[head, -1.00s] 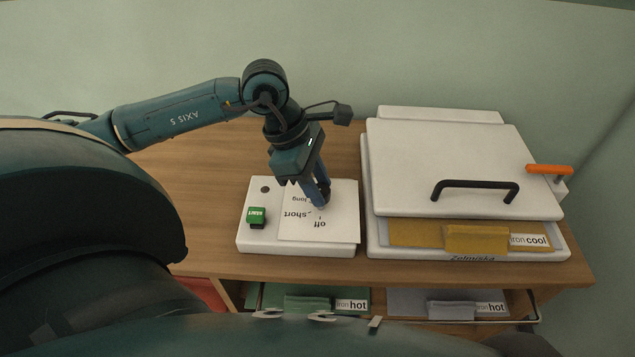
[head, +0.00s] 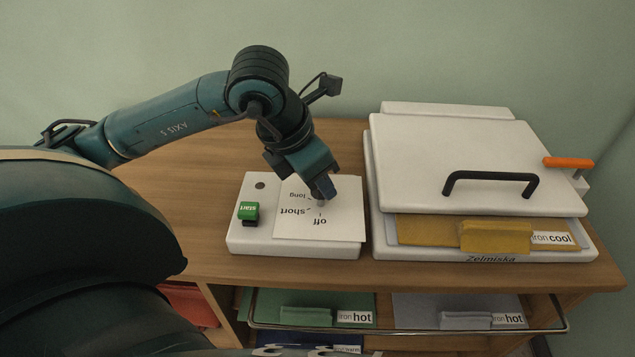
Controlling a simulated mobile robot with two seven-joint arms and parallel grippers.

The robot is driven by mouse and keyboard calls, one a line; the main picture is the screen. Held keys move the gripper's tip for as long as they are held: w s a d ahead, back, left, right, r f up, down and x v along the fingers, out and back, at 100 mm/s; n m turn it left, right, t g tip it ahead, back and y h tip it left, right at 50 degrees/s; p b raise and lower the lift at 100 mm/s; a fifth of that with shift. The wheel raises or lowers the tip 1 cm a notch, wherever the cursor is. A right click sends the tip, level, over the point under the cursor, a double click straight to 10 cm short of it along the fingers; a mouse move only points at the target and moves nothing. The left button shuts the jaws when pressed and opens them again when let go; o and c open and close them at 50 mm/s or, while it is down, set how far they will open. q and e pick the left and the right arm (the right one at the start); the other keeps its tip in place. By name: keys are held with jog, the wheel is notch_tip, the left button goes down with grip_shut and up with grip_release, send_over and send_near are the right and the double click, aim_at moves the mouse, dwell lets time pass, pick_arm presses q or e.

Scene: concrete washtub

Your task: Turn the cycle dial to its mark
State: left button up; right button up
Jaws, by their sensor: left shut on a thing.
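The white control box (head: 258,238) stands on the wooden top. My left gripper (head: 325,193) points down onto the upper part of this panel. It is shut on the cycle dial, which the fingers hide almost wholly. I cannot read where the dial points. A green start button (head: 248,211) sits on the left of the box. My right gripper is not in view.
To the right stands a white press (head: 450,160) with a black handle (head: 490,178), an orange lever (head: 568,163) and a yellow cloth (head: 495,237) labelled "iron cool". Below, a shelf holds folded green (head: 306,315) and grey (head: 465,319) cloths. The wooden top (head: 180,200) left of the box is clear.

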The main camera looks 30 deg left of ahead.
pick_arm(q)
jog(key=shift+n+y+b, duration=0.3)
jog(key=shift+n, duration=0.8)
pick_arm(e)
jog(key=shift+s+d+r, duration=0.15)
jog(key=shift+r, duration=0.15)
pick_arm(q)
jog(key=o, duration=1)
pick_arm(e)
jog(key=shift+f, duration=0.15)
